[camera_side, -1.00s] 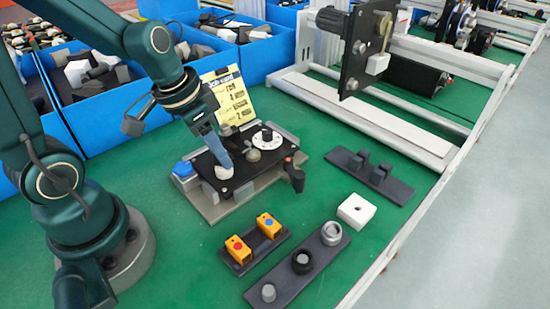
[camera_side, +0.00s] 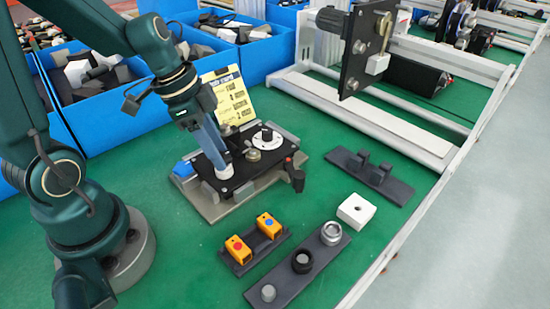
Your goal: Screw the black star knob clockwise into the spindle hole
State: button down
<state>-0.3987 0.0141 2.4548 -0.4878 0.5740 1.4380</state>
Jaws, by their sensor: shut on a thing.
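My gripper (camera_side: 223,165) points down at the left-middle of a black-topped fixture plate (camera_side: 240,183) on a grey base. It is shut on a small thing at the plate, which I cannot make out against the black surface. I cannot identify the black star knob for certain, and the spindle hole is not visible. A round metal part (camera_side: 254,154) and a white dial (camera_side: 267,138) sit on the plate to the right of my gripper. A black handle-like part (camera_side: 297,178) hangs at the fixture's right end.
A yellow label card (camera_side: 230,95) stands behind the fixture. In front are a holder with two orange boxes (camera_side: 238,249), a dark rail with round parts (camera_side: 320,262) and a white block (camera_side: 356,210). Blue bins (camera_side: 95,125) line the back left. Green table is clear between them.

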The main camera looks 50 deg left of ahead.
jog(key=m, duration=0.2)
jog(key=m+g, duration=0.1)
jog(key=m, duration=0.1)
jog(key=m+h, duration=0.1)
jog(key=shift+w+a+m, duration=0.15)
jog(key=shift+w+m, duration=0.15)
jog(key=shift+m, duration=0.1)
jog(key=m+g, duration=0.1)
jog(key=m, duration=0.2)
jog(key=m+g, duration=0.1)
jog(key=m, duration=0.2)
jog(key=shift+w, duration=0.1)
jog(key=shift+c, duration=2.2)
grip_release()
jog(key=shift+d, duration=0.35)
